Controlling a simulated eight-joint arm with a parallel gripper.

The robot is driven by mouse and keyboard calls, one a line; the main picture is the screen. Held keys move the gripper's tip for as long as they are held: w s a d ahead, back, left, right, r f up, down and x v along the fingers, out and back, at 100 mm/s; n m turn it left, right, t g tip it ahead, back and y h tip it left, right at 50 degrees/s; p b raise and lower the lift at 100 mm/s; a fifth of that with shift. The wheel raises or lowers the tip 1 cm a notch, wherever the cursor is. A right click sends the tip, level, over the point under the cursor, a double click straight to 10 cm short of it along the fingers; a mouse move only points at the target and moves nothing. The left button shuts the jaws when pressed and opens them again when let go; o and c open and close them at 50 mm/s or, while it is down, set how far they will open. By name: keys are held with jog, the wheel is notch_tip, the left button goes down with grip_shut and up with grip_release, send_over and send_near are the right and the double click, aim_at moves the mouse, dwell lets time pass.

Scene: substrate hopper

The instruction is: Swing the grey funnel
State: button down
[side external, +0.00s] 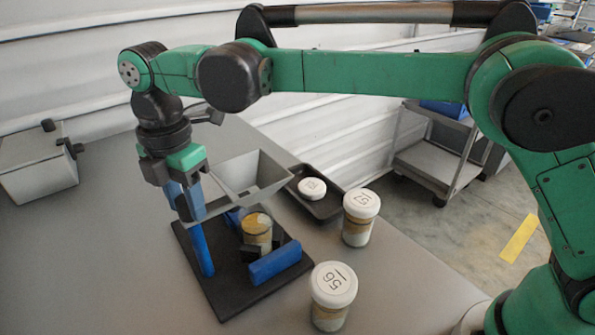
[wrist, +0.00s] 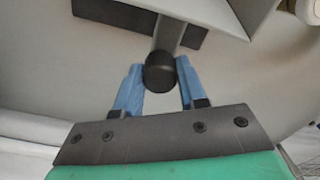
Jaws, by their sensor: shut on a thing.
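The grey funnel (side external: 250,178) is an open square hopper held above a black base plate (side external: 232,299). In the wrist view its grey edge (wrist: 226,12) shows at the top, with a grey handle (wrist: 168,34) ending in a black knob (wrist: 159,72). My gripper (wrist: 158,66) has its blue fingers on either side of the knob and is shut on the handle. An open jar (side external: 257,229) with tan contents stands on the base below the funnel.
A blue bar (side external: 275,263) and a blue post (side external: 203,250) are on the base. Two white-lidded jars, marked 52 (side external: 361,217) and 156 (side external: 331,296), stand to the right. A dark tray (side external: 327,208) holds a white lid (side external: 312,188). A grey box (side external: 38,165) is far left.

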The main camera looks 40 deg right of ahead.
jog(key=shift+c, duration=2.4)
grip_release()
jog(key=shift+r, duration=0.1)
jog(key=shift+r, duration=2.75)
jog(key=shift+d, duration=0.1)
